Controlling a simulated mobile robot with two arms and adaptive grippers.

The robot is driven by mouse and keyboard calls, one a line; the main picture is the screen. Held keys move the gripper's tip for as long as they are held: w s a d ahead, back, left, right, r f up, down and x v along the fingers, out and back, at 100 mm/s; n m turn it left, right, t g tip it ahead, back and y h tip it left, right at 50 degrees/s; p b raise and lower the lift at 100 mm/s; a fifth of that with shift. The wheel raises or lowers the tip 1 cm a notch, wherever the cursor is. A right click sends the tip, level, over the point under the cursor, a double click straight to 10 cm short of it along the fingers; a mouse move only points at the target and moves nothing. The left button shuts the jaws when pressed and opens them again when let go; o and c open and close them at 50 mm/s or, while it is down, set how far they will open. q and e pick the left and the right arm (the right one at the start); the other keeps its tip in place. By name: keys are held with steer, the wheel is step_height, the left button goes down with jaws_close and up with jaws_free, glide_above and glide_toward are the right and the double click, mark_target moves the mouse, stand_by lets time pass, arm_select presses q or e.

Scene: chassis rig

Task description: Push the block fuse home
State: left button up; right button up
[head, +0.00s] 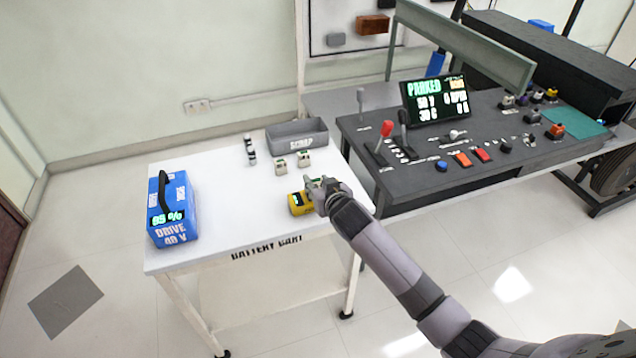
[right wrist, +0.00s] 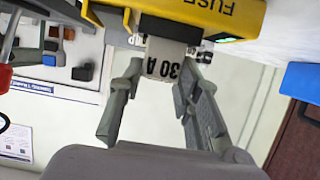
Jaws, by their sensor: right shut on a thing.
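The yellow fuse holder (head: 298,203) sits near the front right of the white cart top (head: 225,215). It fills the top of the right wrist view (right wrist: 225,18), marked FUSE. A pale block fuse (right wrist: 165,62) marked 30 A stands at the holder's mouth, its far end hidden by the holder. My right gripper (head: 318,190) is shut on this fuse, right beside the holder; its fingers are on either side of the fuse in the right wrist view (right wrist: 160,88). How deep the fuse sits cannot be told. My left gripper is not in view.
A grey SCRAP bin (head: 297,139) stands at the cart's back right. Two small pale blocks (head: 281,168) and small dark-and-white pieces (head: 250,149) lie near it. A blue DRIVE battery (head: 173,210) stands at left. The control console (head: 470,150) adjoins on the right. The cart's middle is clear.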

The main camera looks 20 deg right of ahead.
steer(key=shift+f, duration=0.2)
steer(key=o, duration=1.1)
steer(key=shift+r, duration=0.1)
steer(key=shift+r, duration=0.25)
steer(key=shift+s, duration=0.3)
steer(key=v, duration=1.1)
steer(key=shift+s, duration=0.2)
